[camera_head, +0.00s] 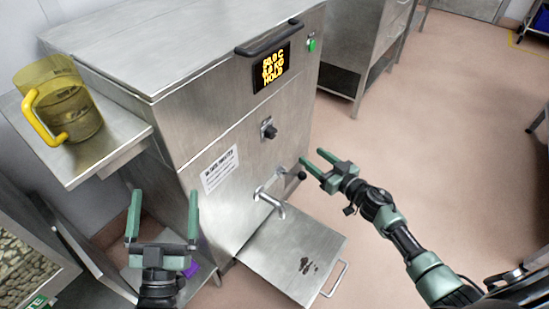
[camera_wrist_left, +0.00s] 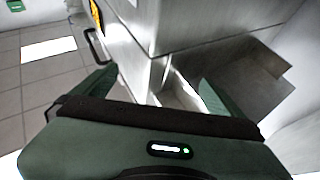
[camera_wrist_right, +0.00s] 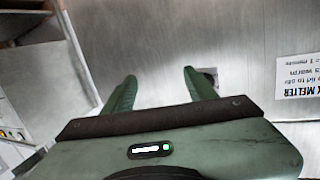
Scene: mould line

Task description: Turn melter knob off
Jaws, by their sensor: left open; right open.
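The melter (camera_head: 215,120) is a large steel cabinet. Its black knob (camera_head: 268,129) sits on the front face, below the lit display (camera_head: 271,68). The knob's pointer setting is too small to read. My right gripper (camera_head: 311,156) is open and empty, below and right of the knob, close to the black-ended tap lever (camera_head: 300,174). In the right wrist view, a dark round part shows partly hidden behind a fingertip; I cannot tell whether it is the knob. My left gripper (camera_head: 165,193) is open and empty, low at the melter's left side.
A tap spout (camera_head: 270,201) sticks out over a steel drip shelf (camera_head: 292,258) with dark stains. A yellow-handled jug (camera_head: 66,105) stands on the left side shelf (camera_head: 126,140). A green switch (camera_head: 311,44) is at the upper right of the front. Floor to the right is clear.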

